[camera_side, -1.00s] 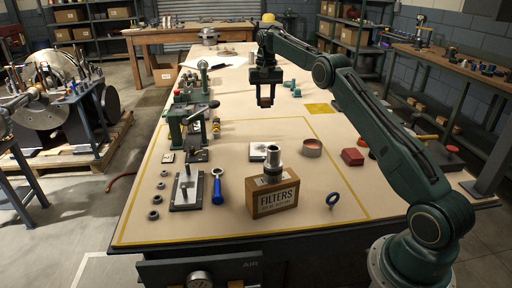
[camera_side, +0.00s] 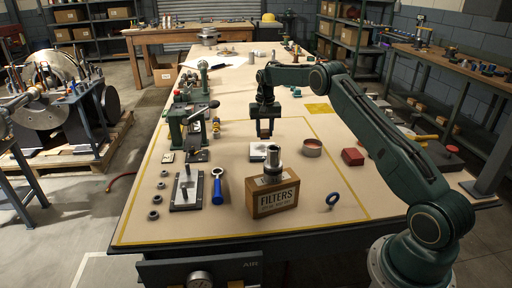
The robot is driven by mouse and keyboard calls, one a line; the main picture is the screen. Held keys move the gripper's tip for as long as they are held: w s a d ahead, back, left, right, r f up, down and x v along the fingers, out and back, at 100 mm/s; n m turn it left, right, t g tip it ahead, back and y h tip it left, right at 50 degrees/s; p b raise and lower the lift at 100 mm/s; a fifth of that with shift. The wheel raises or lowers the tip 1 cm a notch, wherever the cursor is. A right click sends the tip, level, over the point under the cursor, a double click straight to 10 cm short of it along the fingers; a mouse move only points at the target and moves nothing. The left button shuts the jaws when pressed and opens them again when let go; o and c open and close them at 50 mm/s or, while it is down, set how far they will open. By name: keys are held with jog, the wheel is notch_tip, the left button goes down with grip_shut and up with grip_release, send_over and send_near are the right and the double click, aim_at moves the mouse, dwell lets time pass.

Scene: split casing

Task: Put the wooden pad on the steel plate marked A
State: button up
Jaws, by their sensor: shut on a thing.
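My gripper (camera_side: 265,134) points down over the middle of the bench, shut on a small brown block that looks like the wooden pad (camera_side: 265,128). The fingers hide part of the pad. Just below and in front of it, a flat pale steel plate (camera_side: 256,154) lies on the bench, partly behind the metal cylinder. The pad appears to be above the plate and apart from it. I cannot read any letter on this plate. Two small plates (camera_side: 167,158) lie further left, also with marks too small to read.
A FILTERS box (camera_side: 275,198) with a metal cylinder (camera_side: 272,164) on top stands in front of the plate. A green press (camera_side: 190,128) is to the left.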

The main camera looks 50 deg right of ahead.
aim_at(265, 131)
jog(key=shift+f, duration=1.55)
jog(key=shift+f, duration=2.1)
jog(key=shift+f, duration=0.1)
jog(key=o, duration=1)
jog(key=shift+c, duration=0.2)
jog(key=shift+r, duration=6.1)
